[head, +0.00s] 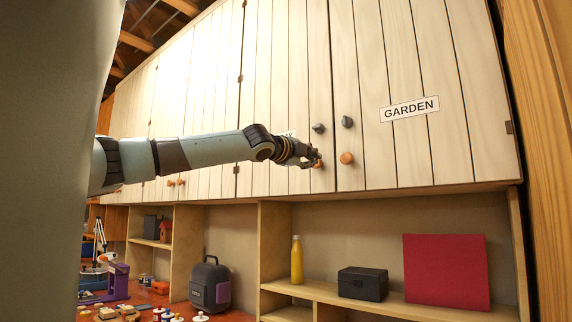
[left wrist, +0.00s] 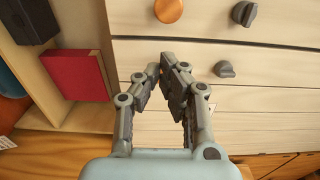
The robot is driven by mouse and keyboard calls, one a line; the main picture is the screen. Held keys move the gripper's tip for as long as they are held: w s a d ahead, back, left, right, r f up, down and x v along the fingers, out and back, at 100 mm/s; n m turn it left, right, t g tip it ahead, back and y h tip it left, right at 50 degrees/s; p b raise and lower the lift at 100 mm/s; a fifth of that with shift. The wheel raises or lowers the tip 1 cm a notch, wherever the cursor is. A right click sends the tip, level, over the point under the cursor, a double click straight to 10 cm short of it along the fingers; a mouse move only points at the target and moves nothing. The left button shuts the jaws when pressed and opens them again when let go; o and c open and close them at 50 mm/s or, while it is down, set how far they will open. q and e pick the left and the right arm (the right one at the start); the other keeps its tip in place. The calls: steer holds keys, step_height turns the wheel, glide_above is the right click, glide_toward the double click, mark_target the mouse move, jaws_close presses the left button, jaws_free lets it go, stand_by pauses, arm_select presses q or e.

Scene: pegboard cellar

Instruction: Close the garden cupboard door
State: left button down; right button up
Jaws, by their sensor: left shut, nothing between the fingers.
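The garden cupboard door (head: 410,150), pale planks with a GARDEN label (head: 409,108), is at the right of the head view. It looks flush with the door to its left, with no visible gap. It has a dark knob (head: 347,122) above an orange knob (head: 346,158). My left gripper (head: 317,158) is shut and empty, in front of the seam side of the neighbouring door, beside the garden door's orange knob. In the left wrist view the left gripper (left wrist: 165,72) hides part of the door front; the garden dark knob (left wrist: 225,69) shows. My right gripper is not in view.
Below the doors, an open shelf holds a yellow bottle (head: 297,260), a black box (head: 363,284) and a red box (head: 446,271). The neighbouring door has a dark knob (head: 318,128). A workbench with small items lies lower left.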

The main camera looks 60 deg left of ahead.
arm_select(q)
steer(key=s+a+b, duration=0.4)
steer(key=a+b, duration=0.2)
steer(key=a, duration=0.1)
steer(key=shift+s+a+b, duration=0.3)
steer(key=shift+b, duration=0.05)
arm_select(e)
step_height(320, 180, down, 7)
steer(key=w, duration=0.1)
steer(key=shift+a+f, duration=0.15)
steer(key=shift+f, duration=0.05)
arm_select(q)
steer(key=shift+f, duration=0.15)
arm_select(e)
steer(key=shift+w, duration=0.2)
